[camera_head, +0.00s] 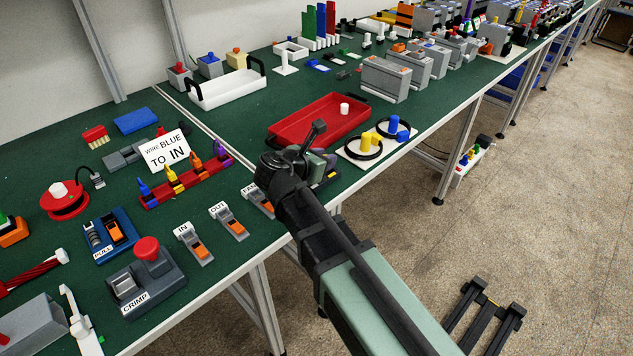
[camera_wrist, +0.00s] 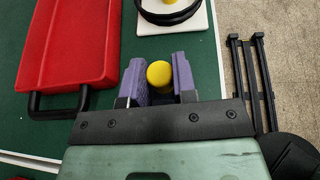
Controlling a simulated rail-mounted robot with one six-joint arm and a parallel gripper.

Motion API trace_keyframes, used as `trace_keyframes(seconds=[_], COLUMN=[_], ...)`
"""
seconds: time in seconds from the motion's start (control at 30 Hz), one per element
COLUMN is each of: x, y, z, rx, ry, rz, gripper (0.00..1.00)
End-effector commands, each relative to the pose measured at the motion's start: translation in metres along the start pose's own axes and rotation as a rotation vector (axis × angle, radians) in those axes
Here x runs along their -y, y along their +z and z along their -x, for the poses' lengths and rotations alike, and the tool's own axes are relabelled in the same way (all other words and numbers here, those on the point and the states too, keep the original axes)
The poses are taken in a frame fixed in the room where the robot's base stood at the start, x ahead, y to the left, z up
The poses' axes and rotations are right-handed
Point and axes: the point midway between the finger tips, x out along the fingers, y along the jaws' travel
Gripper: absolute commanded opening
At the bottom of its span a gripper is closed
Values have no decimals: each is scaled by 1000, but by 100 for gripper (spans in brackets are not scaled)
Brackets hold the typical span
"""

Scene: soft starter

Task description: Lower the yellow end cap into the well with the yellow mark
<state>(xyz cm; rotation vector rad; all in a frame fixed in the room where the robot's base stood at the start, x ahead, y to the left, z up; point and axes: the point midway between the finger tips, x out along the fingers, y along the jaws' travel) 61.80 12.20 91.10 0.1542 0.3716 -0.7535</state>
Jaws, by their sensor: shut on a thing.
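The yellow end cap (camera_wrist: 159,74) shows its round face between the two purple-padded fingers of my gripper (camera_wrist: 159,80) in the wrist view. The fingers are shut on it from left and right. In the head view my own wrist and arm hide most of the gripper and the cap. No well with a yellow mark can be made out for certain. A small yellow patch on a dark piece (camera_head: 331,177) shows just right of my wrist in the head view, but I cannot tell what it is.
A red tray (camera_wrist: 65,45) with black handles lies left of my gripper. The table's front edge is close on the right. Labelled IN and OUT connectors (camera_head: 229,223) lie left.

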Motion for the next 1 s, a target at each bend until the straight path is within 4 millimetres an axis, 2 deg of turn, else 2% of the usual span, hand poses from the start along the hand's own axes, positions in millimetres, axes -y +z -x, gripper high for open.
trace_keyframes(seconds=[1.0], x=[0], y=[-13], z=[-5], rx=[0], ry=[0], rz=[0], gripper=[4])
